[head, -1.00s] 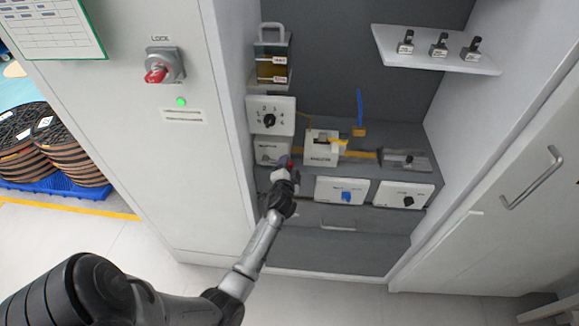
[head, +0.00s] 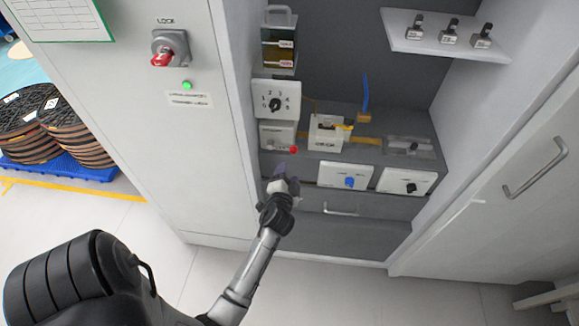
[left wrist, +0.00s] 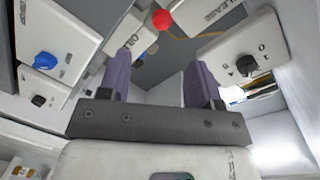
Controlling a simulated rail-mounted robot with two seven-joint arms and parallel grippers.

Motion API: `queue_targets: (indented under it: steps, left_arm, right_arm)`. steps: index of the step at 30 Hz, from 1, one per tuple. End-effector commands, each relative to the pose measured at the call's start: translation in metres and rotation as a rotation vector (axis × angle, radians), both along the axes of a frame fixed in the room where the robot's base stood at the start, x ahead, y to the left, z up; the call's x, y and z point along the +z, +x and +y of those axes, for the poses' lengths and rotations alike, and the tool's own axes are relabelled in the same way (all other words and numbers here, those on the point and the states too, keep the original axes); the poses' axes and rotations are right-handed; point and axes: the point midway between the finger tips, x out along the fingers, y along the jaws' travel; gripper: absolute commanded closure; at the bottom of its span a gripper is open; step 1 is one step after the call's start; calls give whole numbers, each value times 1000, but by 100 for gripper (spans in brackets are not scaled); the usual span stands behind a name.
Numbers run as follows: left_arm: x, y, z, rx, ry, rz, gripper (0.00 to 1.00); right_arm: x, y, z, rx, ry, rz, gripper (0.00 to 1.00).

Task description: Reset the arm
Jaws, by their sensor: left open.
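A red ball knob (head: 294,149) sits at the front of a low white box (head: 277,135) on the bench's left side. In the left wrist view the red knob (left wrist: 162,19) shows above and beyond my fingers. A blue upright lever (head: 365,93) stands behind a white block (head: 326,133) with a yellow piece. I cannot tell which of these is the arm. My left gripper (head: 282,171) is just below the red knob, apart from it. Its two purple fingers (left wrist: 161,78) are open, with nothing held between them. My right gripper is not in view.
A dial box (head: 276,99) stands above the low box, under a jar (head: 279,45). Panels with a blue knob (head: 350,182) and a black knob (head: 411,188) line the front edge. Cabinet walls close both sides. A shelf (head: 400,44) holds small parts at upper right.

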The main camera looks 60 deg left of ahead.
Motion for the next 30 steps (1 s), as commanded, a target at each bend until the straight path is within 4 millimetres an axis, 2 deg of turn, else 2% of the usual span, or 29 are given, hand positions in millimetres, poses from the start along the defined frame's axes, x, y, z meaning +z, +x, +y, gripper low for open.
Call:
queue_targets:
  steps: [6,26,30]
  left_arm:
    - [1,-6,-6,0,0,0,42]
    - [1,-6,-6,2,-6,-6,42]
    - [-11,-15,0,75,-87,15,42]
  right_arm:
    - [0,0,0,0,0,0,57]
    - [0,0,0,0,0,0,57]
    - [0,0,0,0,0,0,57]
